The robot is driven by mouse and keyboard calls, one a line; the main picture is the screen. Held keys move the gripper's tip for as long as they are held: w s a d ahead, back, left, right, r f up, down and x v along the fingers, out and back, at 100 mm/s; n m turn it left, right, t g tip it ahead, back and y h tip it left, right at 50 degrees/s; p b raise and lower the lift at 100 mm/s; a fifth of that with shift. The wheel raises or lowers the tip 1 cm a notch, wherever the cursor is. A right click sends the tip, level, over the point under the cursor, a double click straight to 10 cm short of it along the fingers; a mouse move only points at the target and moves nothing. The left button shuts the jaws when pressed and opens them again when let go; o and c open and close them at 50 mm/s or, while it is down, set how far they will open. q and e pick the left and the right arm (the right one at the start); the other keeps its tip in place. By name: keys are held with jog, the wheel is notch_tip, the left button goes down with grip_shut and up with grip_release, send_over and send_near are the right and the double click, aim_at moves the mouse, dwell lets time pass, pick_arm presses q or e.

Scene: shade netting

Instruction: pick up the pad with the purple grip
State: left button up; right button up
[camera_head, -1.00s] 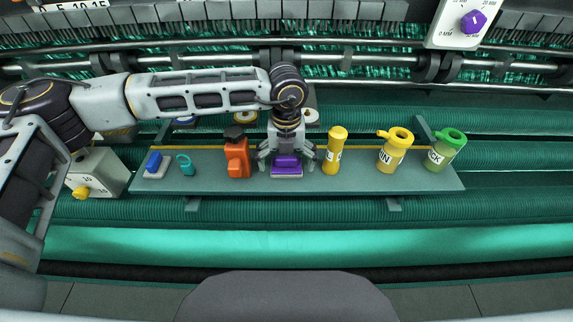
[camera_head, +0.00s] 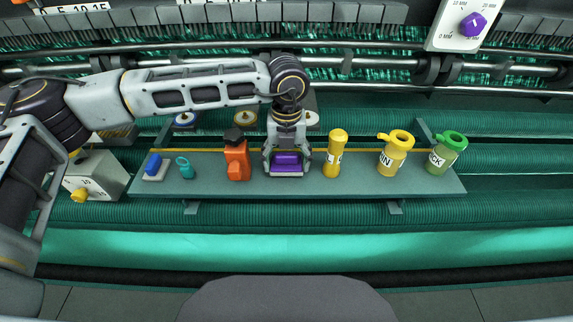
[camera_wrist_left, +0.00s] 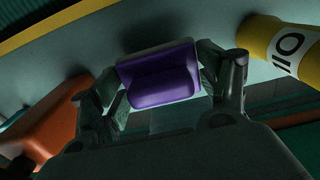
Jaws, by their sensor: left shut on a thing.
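The pad with the purple grip (camera_head: 287,162) is on the grey-green shelf (camera_head: 345,190), near its middle. My left gripper (camera_head: 287,168) comes down over it from above and is shut on it, with a finger on each side. In the left wrist view the purple grip (camera_wrist_left: 162,80) sits between the two fingers (camera_wrist_left: 165,92). I cannot tell whether the pad is clear of the shelf. Another pad, with a blue grip (camera_head: 154,164), lies at the shelf's left end. My right gripper is not in view.
An orange bottle (camera_head: 237,160) stands close left of my gripper, and a yellow bottle (camera_head: 335,155) close right. A teal ring-shaped item (camera_head: 185,168) lies further left. Yellow (camera_head: 394,154) and green-capped (camera_head: 446,152) containers stand to the right. Machine rollers run behind.

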aim_at(287, 154)
pick_arm(q)
jog(key=shift+r+b, duration=0.85)
jog(key=shift+r, duration=3.1)
jog(key=o, duration=0.4)
jog(key=shift+c, duration=1.3)
